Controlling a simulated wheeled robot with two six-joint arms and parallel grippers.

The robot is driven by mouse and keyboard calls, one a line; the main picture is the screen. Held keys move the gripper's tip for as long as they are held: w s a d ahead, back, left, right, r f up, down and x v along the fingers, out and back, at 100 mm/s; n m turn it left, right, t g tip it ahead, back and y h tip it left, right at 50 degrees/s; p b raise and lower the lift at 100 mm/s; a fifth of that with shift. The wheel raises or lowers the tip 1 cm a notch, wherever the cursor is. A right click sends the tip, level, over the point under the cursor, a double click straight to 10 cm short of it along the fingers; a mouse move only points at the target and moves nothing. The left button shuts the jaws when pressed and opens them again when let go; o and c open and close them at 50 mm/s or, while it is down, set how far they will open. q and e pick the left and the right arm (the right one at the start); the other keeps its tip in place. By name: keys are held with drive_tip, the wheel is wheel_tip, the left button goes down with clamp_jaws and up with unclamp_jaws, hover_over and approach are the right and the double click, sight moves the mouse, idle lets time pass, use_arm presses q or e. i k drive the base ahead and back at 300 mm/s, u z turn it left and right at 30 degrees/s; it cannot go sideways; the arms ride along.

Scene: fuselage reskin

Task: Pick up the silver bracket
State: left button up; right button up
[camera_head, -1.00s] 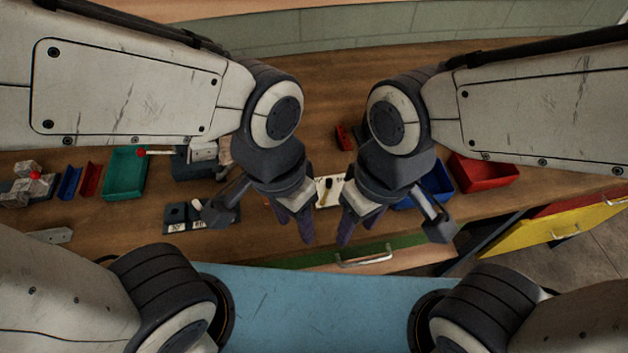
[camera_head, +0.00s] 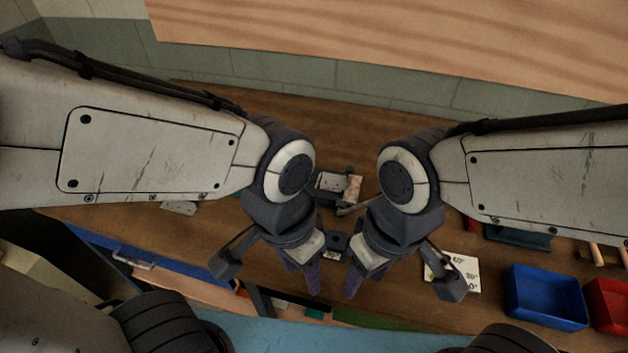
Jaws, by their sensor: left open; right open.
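A flat pale silver-grey piece, likely the silver bracket (camera_head: 180,208), lies on the wooden bench (camera_head: 110,222) at the left, just below my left forearm. Part of it may be hidden by the arm. My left gripper (camera_head: 268,274) is open and empty, its fingers pointing down, to the right of and below the piece in the picture. My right gripper (camera_head: 402,288) is open and empty, further right, beside the left one. Neither gripper touches the piece.
A vise-like block (camera_head: 338,184) stands between my arms, with a small dark block (camera_head: 335,243) below it. A white marked card (camera_head: 462,275), a blue bin (camera_head: 545,297) and a red bin (camera_head: 610,305) are at right. A blue drawer front (camera_head: 185,269) is at lower left.

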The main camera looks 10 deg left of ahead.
sight(328, 179)
drive_tip(key=z, duration=0.05)
drive_tip(key=k, duration=0.5)
drive_tip(key=u, duration=2.35)
drive_tip(key=i, duration=0.9)
drive_tip(key=z, duration=2.1)
drive_tip(key=i, duration=0.5)
drive_tip(key=z, duration=0.05)
